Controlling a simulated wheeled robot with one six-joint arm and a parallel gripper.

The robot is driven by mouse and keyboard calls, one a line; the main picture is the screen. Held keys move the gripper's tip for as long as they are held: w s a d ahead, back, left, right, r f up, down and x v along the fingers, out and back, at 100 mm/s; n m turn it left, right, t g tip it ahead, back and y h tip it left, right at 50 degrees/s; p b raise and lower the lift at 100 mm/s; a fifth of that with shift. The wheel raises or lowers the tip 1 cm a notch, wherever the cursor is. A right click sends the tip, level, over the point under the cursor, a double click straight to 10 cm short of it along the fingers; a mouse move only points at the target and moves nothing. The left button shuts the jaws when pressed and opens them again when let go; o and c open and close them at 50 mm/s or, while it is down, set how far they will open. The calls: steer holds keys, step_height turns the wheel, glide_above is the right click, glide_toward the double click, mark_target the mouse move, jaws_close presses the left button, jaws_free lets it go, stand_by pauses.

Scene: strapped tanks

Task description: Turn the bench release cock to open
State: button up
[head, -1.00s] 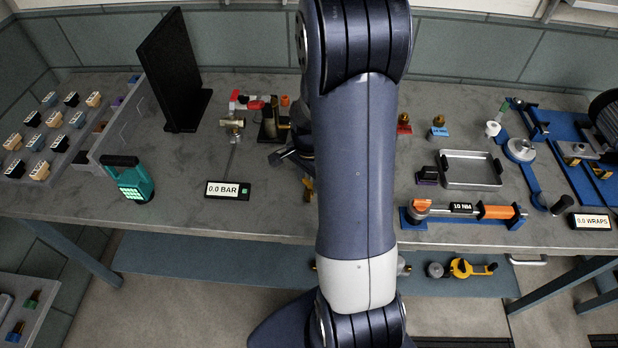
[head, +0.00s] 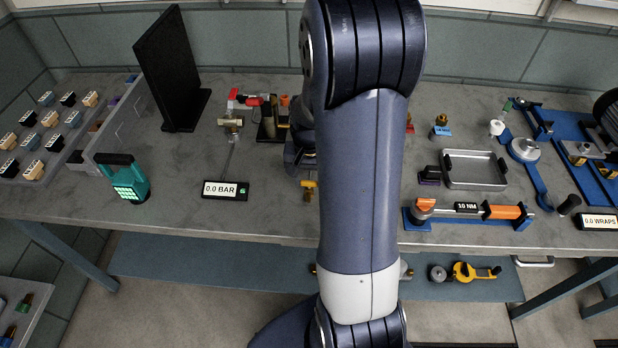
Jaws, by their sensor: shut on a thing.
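A small brass cock with a yellow handle (head: 308,188) sits near the front edge of the bench. It shows just left of my forearm. My gripper (head: 300,168) is partly visible, directly above and behind this handle. It is shut, apparently on the yellow handle; its fingertips are mostly hidden by my arm, so the exact contact is unclear. The gauge display (head: 226,190) left of it reads 0.0 BAR with a green light. Behind the gauge a brass valve fitting (head: 231,121) stands beside a red lever (head: 245,99).
A teal handheld device (head: 128,184) and a tall black panel (head: 170,70) stand at left. A metal tray (head: 475,169) and an orange torque tool (head: 500,211) lie at right. My arm covers the middle of the bench.

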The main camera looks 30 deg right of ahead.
mark_target(309, 181)
steer(key=shift+n, duration=0.3)
steer(key=o, duration=1)
steer(key=shift+r, duration=0.1)
step_height(309, 181, up, 11)
steer(key=shift+f+b, duration=0.2)
steer(key=shift+b, duration=0.2)
steer(key=shift+f, duration=0.1)
step_height(309, 181, down, 11)
steer(key=shift+r+p, duration=0.2)
steer(key=shift+p, duration=0.2)
stand_by(0.4)
